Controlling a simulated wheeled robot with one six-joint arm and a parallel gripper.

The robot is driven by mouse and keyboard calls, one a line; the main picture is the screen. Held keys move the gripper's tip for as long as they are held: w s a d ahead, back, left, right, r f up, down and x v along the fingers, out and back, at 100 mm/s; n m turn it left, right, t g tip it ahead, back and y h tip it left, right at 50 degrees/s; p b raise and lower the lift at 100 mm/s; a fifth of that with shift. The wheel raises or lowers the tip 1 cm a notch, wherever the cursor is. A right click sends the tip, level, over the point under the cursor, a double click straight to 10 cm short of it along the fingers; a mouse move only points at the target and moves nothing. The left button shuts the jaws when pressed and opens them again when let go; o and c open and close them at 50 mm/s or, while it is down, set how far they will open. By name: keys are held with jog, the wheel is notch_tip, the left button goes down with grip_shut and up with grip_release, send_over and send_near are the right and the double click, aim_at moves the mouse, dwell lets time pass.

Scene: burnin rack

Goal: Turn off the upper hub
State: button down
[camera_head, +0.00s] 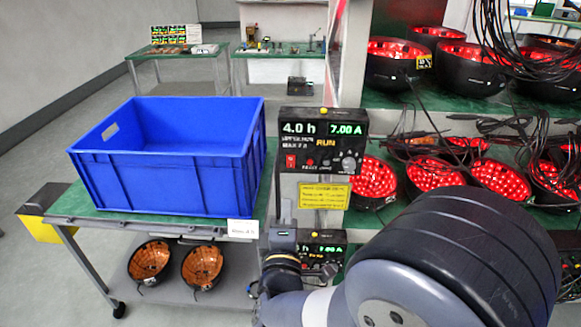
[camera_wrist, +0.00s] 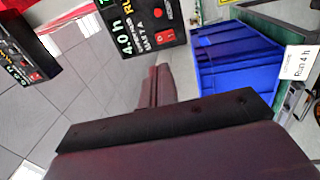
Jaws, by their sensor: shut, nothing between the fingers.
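The upper hub (camera_head: 322,142) is a black control box on a post right of the blue bin. Its displays show 4.0 h and 7.00 A, with RUN lit, a red switch (camera_head: 291,161) at lower left and a knob. A lower box (camera_head: 325,252) with a similar display is partly hidden by my arm. In the wrist view a box reading 4.0 h (camera_wrist: 135,25), with a red switch (camera_wrist: 165,38), lies beyond my fingertips; it looks like the upper hub. My gripper (camera_wrist: 155,85) is shut and empty, apart from this box.
A blue bin (camera_head: 160,180) stands on the green-topped table, with a white tag at its edge. Copper-coloured bowls (camera_head: 150,260) sit on the shelf below. Red-lit units (camera_head: 375,180) and loose cables fill the rack at right. Another black box (camera_wrist: 22,55) shows at the wrist view's left.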

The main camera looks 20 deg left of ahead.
aim_at(291, 158)
jog(key=p+x, duration=0.3)
jog(key=x, duration=0.9)
jog(key=shift+w+r+p, duration=0.1)
jog(key=shift+r+p, duration=0.05)
jog(key=shift+p, duration=0.2)
jog(key=shift+w+a, duration=0.1)
jog(key=shift+w, duration=0.35)
jog(key=shift+w, duration=0.15)
jog(key=shift+w+r+b, duration=0.1)
jog(key=shift+r+b, duration=0.05)
jog(key=shift+b, duration=0.3)
jog(key=shift+r, duration=0.3)
